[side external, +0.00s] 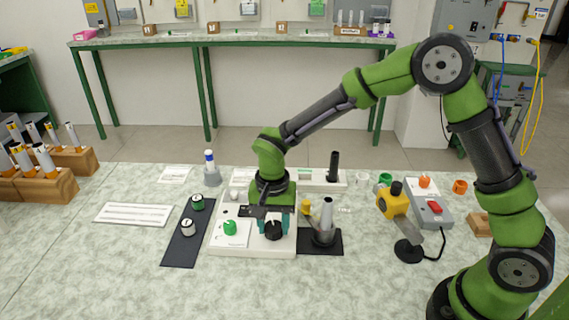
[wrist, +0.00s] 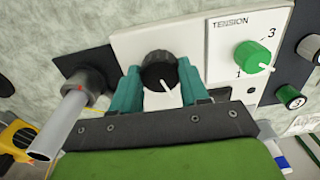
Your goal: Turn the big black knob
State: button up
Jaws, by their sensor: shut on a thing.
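The big black knob (side external: 273,230) stands on the white panel (side external: 252,246), on its right half. In the wrist view the knob (wrist: 159,72) has a white pointer line aimed down and slightly right. My gripper (side external: 276,222) points down over the panel. Its teal fingers, also seen in the wrist view (wrist: 158,82), are on either side of the knob and shut on it. A smaller green knob (side external: 230,227) is to the left on the same panel; in the wrist view it sits on a plate marked TENSION, with numbers 1 and 3.
A grey rod stands upright in a holder (side external: 325,235) on a black mat just right of the panel. A dark strip with two knobs (side external: 189,227) lies to the left. A yellow device (side external: 393,200) and a grey red-switch box (side external: 432,208) are further right.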

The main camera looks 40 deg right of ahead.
aim_at(274, 225)
jog(key=n, duration=1.3)
jog(key=shift+d+n, duration=0.1)
jog(key=shift+n, duration=0.3)
jog(key=n, duration=1.2)
jog(key=shift+n, duration=0.3)
jog(key=o, duration=1.1)
jog(key=shift+c, duration=0.2)
notch_tip(274, 225, up, 17)
